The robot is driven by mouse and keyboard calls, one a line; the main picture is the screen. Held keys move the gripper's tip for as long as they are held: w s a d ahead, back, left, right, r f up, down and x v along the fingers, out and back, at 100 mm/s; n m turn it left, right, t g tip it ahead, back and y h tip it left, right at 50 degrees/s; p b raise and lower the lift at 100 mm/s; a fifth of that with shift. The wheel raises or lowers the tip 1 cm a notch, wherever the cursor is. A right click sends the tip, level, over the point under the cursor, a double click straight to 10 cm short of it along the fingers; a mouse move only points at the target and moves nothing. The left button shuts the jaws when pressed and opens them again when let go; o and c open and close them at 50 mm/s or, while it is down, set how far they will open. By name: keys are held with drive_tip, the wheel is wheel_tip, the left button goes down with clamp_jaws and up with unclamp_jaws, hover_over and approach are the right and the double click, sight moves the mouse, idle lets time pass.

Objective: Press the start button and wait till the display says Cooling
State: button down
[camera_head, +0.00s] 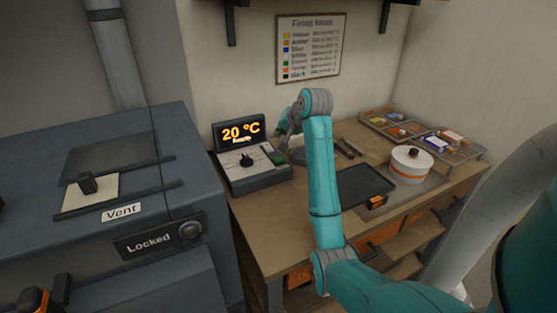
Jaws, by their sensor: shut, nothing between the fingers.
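The control box (262,180) stands at the left end of the wooden bench. Its display (240,132) reads "20 °C" in orange, with a smaller line below that is too blurred to read surely. My gripper (284,138) is at the box's right side, partly hidden by my arm. It is shut and empty. I cannot tell whether it touches the box.
A grey kiln (150,160) on the left carries labels "Vent" and "Locked". On the bench are a dark tray (362,187), a round white container (411,162) and a compartment tray (462,152) with coloured pieces. A "Firing temps" chart (311,48) hangs on the wall.

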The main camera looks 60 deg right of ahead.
sight(280, 160)
drive_tip(key=shift+f, duration=3.65)
drive_tip(key=shift+f, duration=0.1)
drive_tip(key=shift+f, duration=0.25)
drive_tip(key=shift+f, duration=0.45)
drive_tip(key=shift+r, duration=0.85)
drive_tip(key=shift+r, duration=2.55)
